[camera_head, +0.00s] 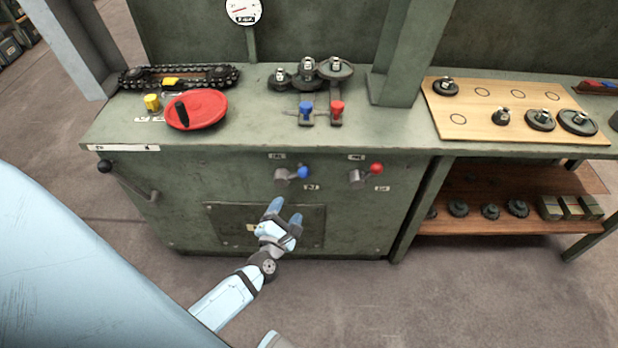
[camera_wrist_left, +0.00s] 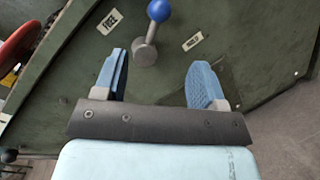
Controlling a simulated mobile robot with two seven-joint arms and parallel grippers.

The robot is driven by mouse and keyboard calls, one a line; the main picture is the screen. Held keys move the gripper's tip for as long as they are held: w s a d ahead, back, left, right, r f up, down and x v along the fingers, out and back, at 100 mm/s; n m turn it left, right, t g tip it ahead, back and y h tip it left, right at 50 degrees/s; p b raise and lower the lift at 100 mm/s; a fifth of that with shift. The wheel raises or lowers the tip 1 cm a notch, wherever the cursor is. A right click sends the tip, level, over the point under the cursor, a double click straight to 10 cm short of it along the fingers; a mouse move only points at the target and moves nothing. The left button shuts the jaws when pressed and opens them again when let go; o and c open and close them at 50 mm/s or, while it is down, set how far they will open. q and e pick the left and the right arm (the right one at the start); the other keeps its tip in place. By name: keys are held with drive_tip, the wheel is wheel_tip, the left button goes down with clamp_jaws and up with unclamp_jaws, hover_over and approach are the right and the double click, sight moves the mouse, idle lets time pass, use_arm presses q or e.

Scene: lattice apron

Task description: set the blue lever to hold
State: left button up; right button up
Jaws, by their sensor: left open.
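The blue lever (camera_head: 303,172) is on the front panel of the green bench, a grey hub and stem with a blue ball knob. In the left wrist view the knob (camera_wrist_left: 158,11) points up and slightly right from its hub. It points between a label reading FREE (camera_wrist_left: 110,21) on the left and a label (camera_wrist_left: 192,42) on the right that seems to read HOLD. My left gripper (camera_head: 284,213) is open and empty, below the lever in the head view. In the wrist view the hub shows just beyond the gap between its fingers (camera_wrist_left: 160,75), apart from them. My right gripper is not in view.
A red lever (camera_head: 376,168) is to the right on the same panel. A black-knobbed crank (camera_head: 130,180) sticks out at the left. A red handwheel (camera_head: 205,108) and small blue and red clamps (camera_head: 306,112) are on the benchtop. The floor in front is clear.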

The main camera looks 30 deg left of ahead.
sight(302, 175)
use_arm(q)
drive_tip(key=x, duration=1.3)
drive_tip(key=shift+w+a, duration=0.25)
drive_tip(key=shift+w, duration=0.05)
clamp_jaws()
